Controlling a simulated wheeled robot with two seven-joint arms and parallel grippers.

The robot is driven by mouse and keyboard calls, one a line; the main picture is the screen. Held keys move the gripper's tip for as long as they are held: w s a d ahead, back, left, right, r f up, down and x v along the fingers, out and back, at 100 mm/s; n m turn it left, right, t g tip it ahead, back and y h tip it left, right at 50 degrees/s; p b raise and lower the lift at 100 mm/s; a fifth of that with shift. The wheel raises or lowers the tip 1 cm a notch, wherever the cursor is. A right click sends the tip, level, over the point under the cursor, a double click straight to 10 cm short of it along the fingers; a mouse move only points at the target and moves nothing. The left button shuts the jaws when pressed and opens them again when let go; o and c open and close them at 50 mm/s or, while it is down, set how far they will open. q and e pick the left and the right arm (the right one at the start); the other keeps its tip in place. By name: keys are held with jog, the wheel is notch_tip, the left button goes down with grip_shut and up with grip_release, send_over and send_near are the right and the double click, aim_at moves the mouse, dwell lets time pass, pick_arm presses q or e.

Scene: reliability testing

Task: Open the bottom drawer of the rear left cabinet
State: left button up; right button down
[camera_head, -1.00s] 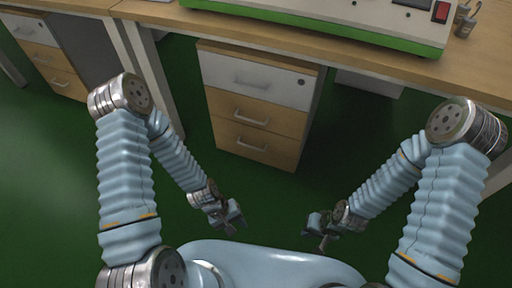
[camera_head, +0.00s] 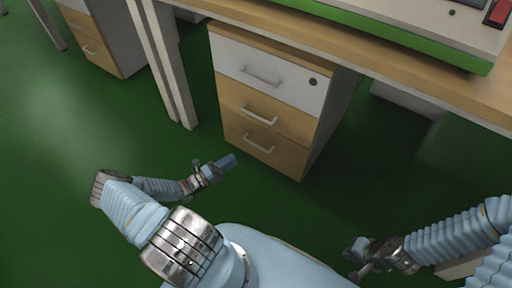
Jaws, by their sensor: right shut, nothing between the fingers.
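A cabinet (camera_head: 331,125) with a white top drawer and two wooden drawers stands under the desk in front of me. Its bottom drawer (camera_head: 282,158) is closed flush and has a silver bar handle (camera_head: 258,145). My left gripper (camera_head: 229,161) is low in front of the cabinet, just left of and below that handle, apart from it as far as I can see. Whether its fingers are open is unclear. My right gripper (camera_head: 354,256) is shut and empty, low over the floor at the lower right, away from the cabinet. The frames do not settle which cabinet is the rear left one.
Another cabinet (camera_head: 97,40) with closed drawers stands at the upper left, cut off by the frame. A desk leg (camera_head: 170,75) stands left of the near cabinet. A green and white machine (camera_head: 420,35) sits on the desk. The green floor before the cabinet is clear.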

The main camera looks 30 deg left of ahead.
pick_arm(q)
jog(key=x, duration=1)
jog(key=shift+w+d, duration=0.2)
jog(key=shift+w, duration=0.05)
jog(key=shift+c, duration=0.4)
grip_shut()
dwell(0.5)
